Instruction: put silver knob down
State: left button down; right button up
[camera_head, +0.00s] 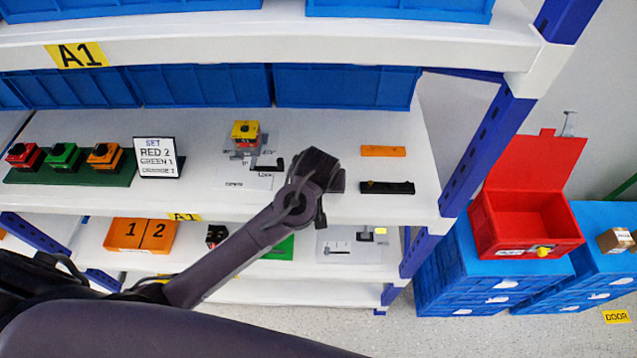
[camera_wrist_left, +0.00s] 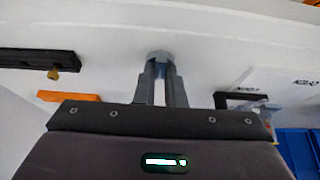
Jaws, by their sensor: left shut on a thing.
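The silver knob (camera_wrist_left: 160,56) is a small grey piece between my left fingertips in the left wrist view. My left gripper (camera_wrist_left: 161,72) is shut on it, over the white shelf (camera_wrist_left: 110,30). I cannot tell whether the knob touches the shelf. In the head view my left gripper (camera_head: 318,172) is over the middle shelf (camera_head: 325,130), between the yellow-topped switch and the two bars. Its fingertips and the knob are hidden there by the wrist. My right gripper is not in view.
An orange bar (camera_head: 383,151) and a black bar (camera_head: 387,188) lie to the right. A yellow-topped switch (camera_head: 245,132) stands left, with a white sign (camera_head: 158,157) farther left. Blue bins (camera_head: 345,86) line the back. A blue post (camera_head: 486,150) bounds the shelf's right end.

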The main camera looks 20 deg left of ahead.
pick_arm(q)
jog(key=shift+f, duration=0.1)
jog(key=c, duration=1.5)
grip_release()
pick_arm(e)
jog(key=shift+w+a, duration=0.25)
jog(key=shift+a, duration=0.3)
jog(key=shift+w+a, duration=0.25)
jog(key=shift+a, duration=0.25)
